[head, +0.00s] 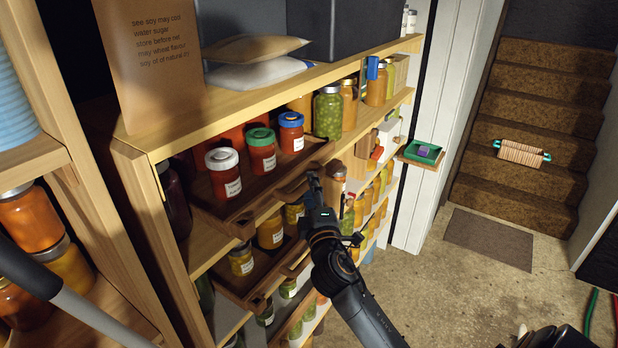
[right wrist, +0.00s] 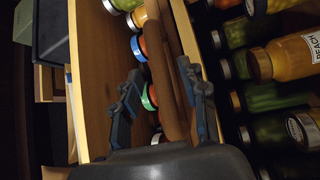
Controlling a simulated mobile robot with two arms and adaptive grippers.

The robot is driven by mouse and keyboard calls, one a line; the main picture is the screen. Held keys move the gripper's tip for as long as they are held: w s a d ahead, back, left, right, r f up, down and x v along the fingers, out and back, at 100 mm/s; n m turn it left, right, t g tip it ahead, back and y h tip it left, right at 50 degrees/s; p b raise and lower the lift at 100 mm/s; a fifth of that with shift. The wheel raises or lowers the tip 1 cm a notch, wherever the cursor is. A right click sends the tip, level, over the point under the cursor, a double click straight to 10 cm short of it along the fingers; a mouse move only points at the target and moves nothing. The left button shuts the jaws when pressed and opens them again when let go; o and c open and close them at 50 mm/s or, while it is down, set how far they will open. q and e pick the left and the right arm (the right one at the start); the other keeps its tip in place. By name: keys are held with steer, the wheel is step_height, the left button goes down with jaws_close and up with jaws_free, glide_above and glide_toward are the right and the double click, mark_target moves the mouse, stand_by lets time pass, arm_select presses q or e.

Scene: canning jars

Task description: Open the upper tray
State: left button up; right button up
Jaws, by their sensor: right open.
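The upper tray (head: 203,191) is dark brown wood and sits below the top shelf board in the head view. It carries red jars with a white lid (head: 222,160), a green lid (head: 260,137) and a blue lid (head: 291,119). Its front sticks out somewhat from the shelf, with a bar handle along it. My right gripper (head: 314,181) is at the right end of this handle. In the right wrist view the open fingers (right wrist: 159,72) stand on either side of the brown handle bar (right wrist: 172,95); contact cannot be told. My left gripper is out of view.
A similar lower tray (head: 237,290) with jars sits just below. Shelves of jars extend to the right.

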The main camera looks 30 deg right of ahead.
steer(key=shift+x, duration=1.3)
jaws_close()
